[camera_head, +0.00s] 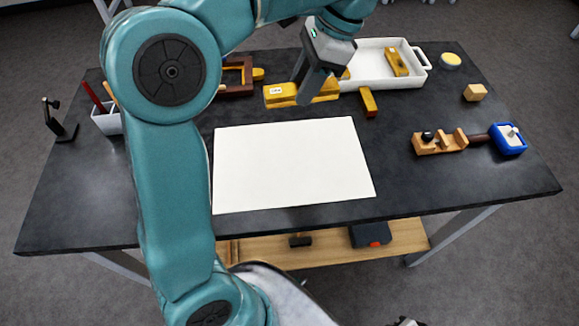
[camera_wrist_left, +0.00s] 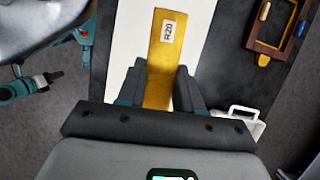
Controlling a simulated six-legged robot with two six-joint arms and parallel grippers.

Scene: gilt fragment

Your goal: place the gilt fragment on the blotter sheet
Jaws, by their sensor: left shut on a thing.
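The gilt fragment (camera_head: 279,92) is a flat gold bar with a small white label. My left gripper (camera_head: 314,94) is shut on it, above the far part of the table. In the left wrist view the fragment (camera_wrist_left: 159,75) stands out from between the fingers (camera_wrist_left: 159,88), its label reading R20. The blotter sheet (camera_head: 292,168) is a plain white rectangle, bare, in the middle of the dark table. The held fragment is beyond the sheet's far edge in the head view. Part of the sheet (camera_wrist_left: 123,45) shows behind the fragment in the left wrist view.
A white tray (camera_head: 362,82) with a gold piece (camera_head: 397,62) stands at the back right. Another gold block (camera_head: 369,103) lies before it. A wooden frame (camera_head: 234,91) lies behind the sheet.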

